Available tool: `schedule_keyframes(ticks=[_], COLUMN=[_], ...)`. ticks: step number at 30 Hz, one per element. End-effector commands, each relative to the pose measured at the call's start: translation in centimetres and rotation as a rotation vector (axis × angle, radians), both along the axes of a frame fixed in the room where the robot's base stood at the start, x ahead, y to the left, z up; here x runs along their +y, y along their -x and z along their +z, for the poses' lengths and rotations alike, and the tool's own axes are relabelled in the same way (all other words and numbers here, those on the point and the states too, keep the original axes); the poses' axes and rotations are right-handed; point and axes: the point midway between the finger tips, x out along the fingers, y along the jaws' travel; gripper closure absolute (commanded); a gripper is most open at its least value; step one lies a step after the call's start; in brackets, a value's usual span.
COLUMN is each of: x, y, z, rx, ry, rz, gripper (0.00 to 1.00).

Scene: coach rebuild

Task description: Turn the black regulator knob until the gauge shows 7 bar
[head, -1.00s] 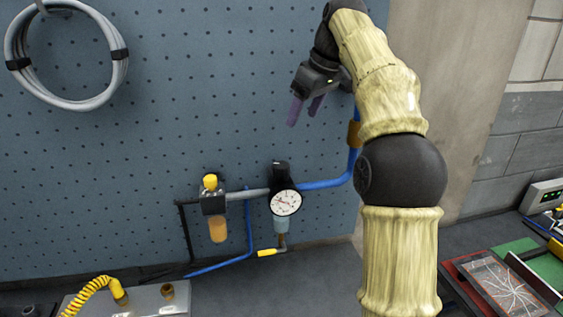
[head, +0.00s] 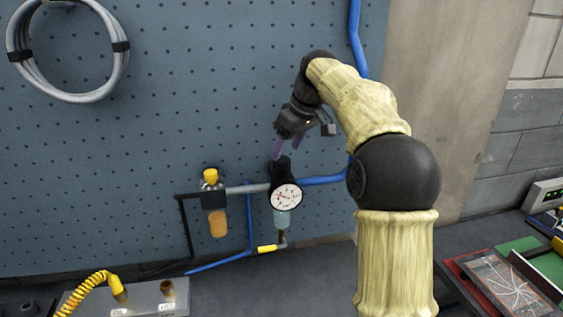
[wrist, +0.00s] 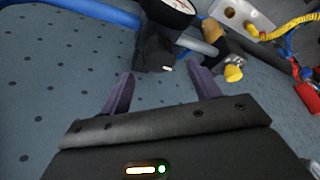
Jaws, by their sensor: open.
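The black regulator knob (head: 281,167) stands on top of the regulator, just above the round white gauge (head: 286,197). The gauge needle is too small to read. In the wrist view the knob (wrist: 155,52) lies ahead of the fingertips and roughly between their lines, with the gauge face (wrist: 172,5) cut off at the top edge. My gripper (head: 286,150) is open, pointing down, with its purple fingers close above the knob. In the wrist view my gripper (wrist: 165,80) is empty between the fingers. Whether a finger touches the knob I cannot tell.
A filter with a yellow cap (head: 210,175) and amber bowl stands left of the gauge on the grey pipe. A blue hose (head: 322,180) runs right and up the pegboard (head: 150,130). A metal block (head: 140,300) with a yellow coiled hose sits at lower left.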

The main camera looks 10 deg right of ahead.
Motion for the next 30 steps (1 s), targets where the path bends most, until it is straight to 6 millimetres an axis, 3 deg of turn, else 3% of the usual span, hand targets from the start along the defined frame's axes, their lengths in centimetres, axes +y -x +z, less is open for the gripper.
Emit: schedule_keyframes(ticks=[3,9,20,27,30], x=[0.7,1.3,1.3,1.3,1.3], y=[-0.6,-1.4,-1.6,-1.6,-1.6], z=[-2.1,-4.3,-4.9,-4.8,-4.8], rx=[0.003,0.001,0.0,0.0,0.0], ry=[-0.001,0.0,0.0,0.0,0.0], rz=[0.002,0.003,0.001,0.001,0.001], gripper=[0.37,0.37,0.37,0.82,0.82])
